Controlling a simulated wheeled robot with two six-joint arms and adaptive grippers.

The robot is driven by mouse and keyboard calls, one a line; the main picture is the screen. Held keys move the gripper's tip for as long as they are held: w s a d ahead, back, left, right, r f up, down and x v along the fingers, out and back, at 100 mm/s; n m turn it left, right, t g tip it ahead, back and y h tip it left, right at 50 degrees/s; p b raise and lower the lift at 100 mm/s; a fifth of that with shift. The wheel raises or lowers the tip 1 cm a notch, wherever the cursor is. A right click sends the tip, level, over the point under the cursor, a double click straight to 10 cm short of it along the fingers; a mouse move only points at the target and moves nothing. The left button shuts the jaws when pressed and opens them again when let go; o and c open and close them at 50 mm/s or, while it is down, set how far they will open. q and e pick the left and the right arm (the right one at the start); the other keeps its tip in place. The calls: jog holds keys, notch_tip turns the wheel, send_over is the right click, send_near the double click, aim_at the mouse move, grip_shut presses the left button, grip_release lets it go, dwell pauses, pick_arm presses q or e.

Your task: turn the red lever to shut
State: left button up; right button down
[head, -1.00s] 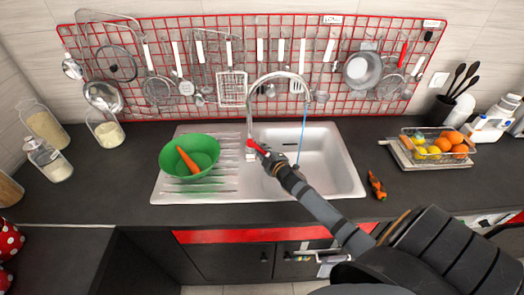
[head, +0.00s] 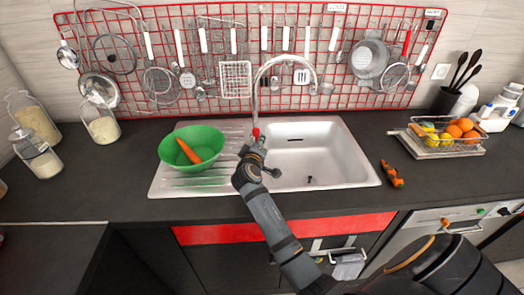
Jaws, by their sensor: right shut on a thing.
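The red lever (head: 256,132) is at the foot of the tall curved tap (head: 258,92) behind the sink. Only a small red piece shows above my gripper, and the rest of the lever is hidden. My right gripper (head: 255,143) reaches up from below and is shut on the lever. No water stream shows under the spout. My left gripper is not in view.
A green bowl (head: 207,138) with a carrot (head: 188,151) stands on the drainer just left of my gripper. The sink basin (head: 325,150) to the right is empty. Carrots (head: 392,174) lie on the counter, and a fruit basket (head: 438,146) stands further right.

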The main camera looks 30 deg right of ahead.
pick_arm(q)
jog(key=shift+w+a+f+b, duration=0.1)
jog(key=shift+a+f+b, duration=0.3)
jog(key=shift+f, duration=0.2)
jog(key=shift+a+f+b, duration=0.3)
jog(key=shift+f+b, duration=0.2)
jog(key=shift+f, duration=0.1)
pick_arm(e)
jog(key=shift+w+a+m+g+h, duration=0.15)
jog(key=shift+a+m+g+h, duration=0.25)
jog(key=shift+m+g+h, duration=0.35)
jog(key=c, duration=1.3)
grip_release()
jog(key=shift+o, duration=0.2)
